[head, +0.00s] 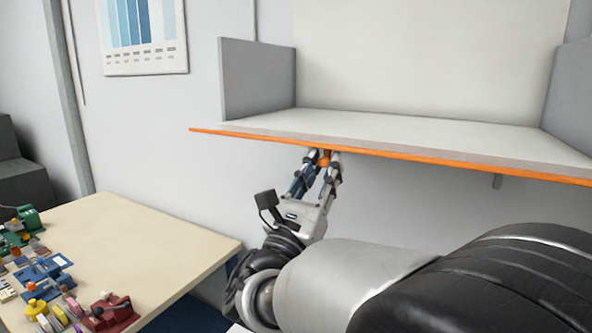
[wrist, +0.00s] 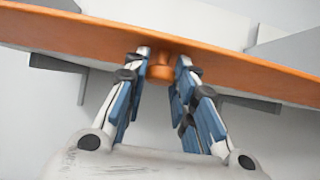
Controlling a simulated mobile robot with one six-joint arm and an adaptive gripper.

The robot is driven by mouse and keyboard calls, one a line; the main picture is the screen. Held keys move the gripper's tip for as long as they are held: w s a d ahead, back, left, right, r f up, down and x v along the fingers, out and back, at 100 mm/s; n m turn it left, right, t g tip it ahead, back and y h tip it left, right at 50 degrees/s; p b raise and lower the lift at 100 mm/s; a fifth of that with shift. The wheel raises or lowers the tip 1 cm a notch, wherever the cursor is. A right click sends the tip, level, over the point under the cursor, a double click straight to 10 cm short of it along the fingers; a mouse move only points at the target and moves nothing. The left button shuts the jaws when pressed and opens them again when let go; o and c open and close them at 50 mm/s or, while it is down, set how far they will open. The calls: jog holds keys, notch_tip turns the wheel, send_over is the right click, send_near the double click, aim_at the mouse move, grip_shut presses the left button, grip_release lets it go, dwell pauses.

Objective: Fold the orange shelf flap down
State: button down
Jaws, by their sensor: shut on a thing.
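The orange shelf flap (head: 440,158) shows in the head view as a thin, nearly edge-on strip along the front edge of the pale shelf (head: 400,132). In the wrist view its broad orange face (wrist: 75,34) crosses the top, seen from below. A small orange knob (wrist: 160,66) sticks out from that face. My gripper (head: 323,157) reaches up from below, near the left-middle of the flap. Its two blue-and-grey fingers (wrist: 163,64) are on either side of the knob and shut on it. The flap's hinge is not visible.
Grey side panels (head: 258,78) stand at both ends of the shelf. A beige table (head: 150,235) at lower left carries several coloured parts and tools. A colour chart (head: 143,35) hangs on the wall.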

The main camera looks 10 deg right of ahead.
jog(key=c, duration=1.7)
grip_release()
jog(key=shift+w+d+f, duration=0.15)
jog(key=shift+d+f, duration=0.05)
jog(key=shift+f, duration=0.15)
jog(key=shift+o, duration=1.3)
jog(key=shift+w+d, duration=0.3)
jog(key=shift+w, duration=0.1)
jog(key=shift+o, duration=0.6)
jog(key=shift+s+a+r, duration=0.1)
jog(key=shift+s+a, duration=0.15)
jog(key=shift+s, duration=0.05)
jog(key=v, duration=1.1)
jog(key=shift+s+a, duration=0.25)
jog(key=shift+s, duration=0.05)
